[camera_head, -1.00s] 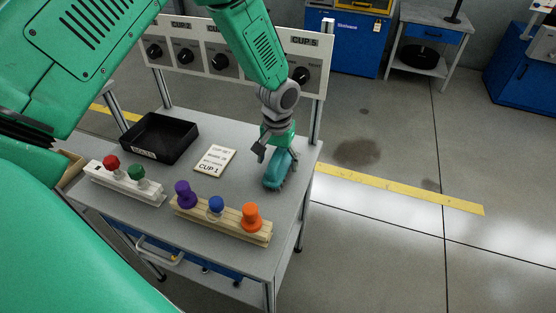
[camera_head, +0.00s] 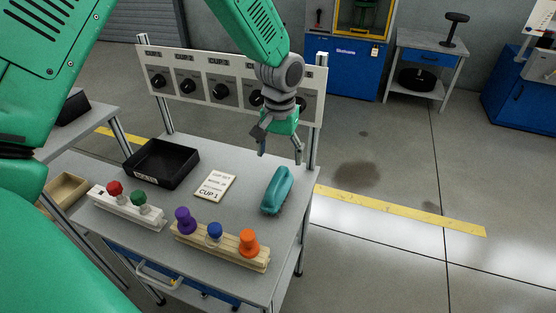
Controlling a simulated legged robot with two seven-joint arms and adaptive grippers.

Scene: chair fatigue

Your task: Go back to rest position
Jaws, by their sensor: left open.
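My left gripper (camera_head: 279,146) hangs open and empty above the right rear part of the grey workbench (camera_head: 235,182), fingers pointing down. Below it, apart from it, a teal elongated object (camera_head: 277,190) lies on the bench near the right edge. My left arm comes in from the upper left and hides part of the dial panel (camera_head: 186,83) behind. My right gripper is not in view.
A black tray (camera_head: 161,164) and a white card reading CUP 1 (camera_head: 215,186) lie on the bench. A wooden block (camera_head: 220,246) holds purple, blue and orange pegs; a white block (camera_head: 126,207) carries red and green ones. Clear floor (camera_head: 400,160) lies to the right.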

